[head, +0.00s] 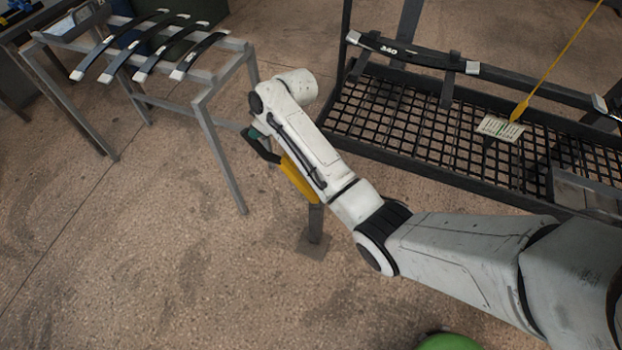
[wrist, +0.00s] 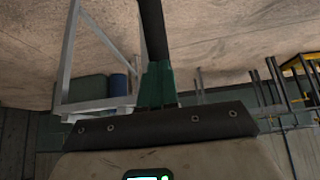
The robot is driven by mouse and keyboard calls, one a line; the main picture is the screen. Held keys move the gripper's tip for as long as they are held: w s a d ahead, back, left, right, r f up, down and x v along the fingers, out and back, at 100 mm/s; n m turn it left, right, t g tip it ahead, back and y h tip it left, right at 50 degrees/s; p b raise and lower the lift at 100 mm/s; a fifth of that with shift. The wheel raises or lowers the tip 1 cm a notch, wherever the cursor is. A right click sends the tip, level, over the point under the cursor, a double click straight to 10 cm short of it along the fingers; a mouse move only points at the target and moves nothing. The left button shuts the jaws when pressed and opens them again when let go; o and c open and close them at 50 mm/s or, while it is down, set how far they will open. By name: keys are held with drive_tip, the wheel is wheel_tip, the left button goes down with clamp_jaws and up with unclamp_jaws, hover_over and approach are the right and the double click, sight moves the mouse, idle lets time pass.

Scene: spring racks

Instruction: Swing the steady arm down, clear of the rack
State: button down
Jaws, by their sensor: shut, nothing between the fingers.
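A yellow bar (head: 300,181), which looks like the steady arm, shows beside my white forearm in the head view. Its lower end meets a short grey post (head: 316,222) with a square foot on the floor; my arm partly covers it. My gripper (head: 276,160) has a green base and dark fingers, and is shut and empty. Its tips lie at the bar's upper-left end in the picture; I cannot tell whether they touch. In the wrist view the shut fingers (wrist: 152,30) run up out of the frame, and the bar is not seen. The dark mesh rack (head: 375,118) stands to the right of the bar.
A dark curved spring marked 340 (head: 400,51) lies on the rack's rail. A yellow pointed rod (head: 545,78) and a paper tag (head: 500,128) are over the mesh. A grey stand (head: 215,135) with several springs is at upper left. Floor at lower left is clear.

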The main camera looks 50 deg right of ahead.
sight(243, 128)
drive_tip(key=w, duration=0.1)
drive_tip(key=w+a, duration=0.1)
drive_tip(key=w+b, duration=0.1)
drive_tip(key=w, duration=0.1)
drive_tip(key=shift+a+r, duration=0.2)
drive_tip(key=shift+a, duration=0.05)
drive_tip(key=s+p, duration=0.1)
drive_tip(key=s+d+p, duration=0.1)
drive_tip(key=s+p, duration=0.1)
drive_tip(key=shift+s+d, duration=0.1)
drive_tip(key=shift+s, duration=0.05)
drive_tip(key=shift+s+d+f, duration=0.1)
drive_tip(key=shift+s+f, duration=0.1)
drive_tip(key=shift+s, duration=0.1)
idle(1.5)
idle(0.4)
drive_tip(key=s+a+f+g, duration=0.1)
drive_tip(key=s+a+f, duration=0.15)
drive_tip(key=s, duration=0.25)
drive_tip(key=s+a+f+g, duration=0.1)
drive_tip(key=s+a+f, duration=0.15)
drive_tip(key=s, duration=0.25)
drive_tip(key=s+r+m+g+h, duration=0.2)
drive_tip(key=s+m+g, duration=0.1)
drive_tip(key=s, duration=2.7)
drive_tip(key=shift+s+a+r+m+h, duration=0.25)
drive_tip(key=shift+a+m+h, duration=0.1)
drive_tip(key=shift+m, duration=0.35)
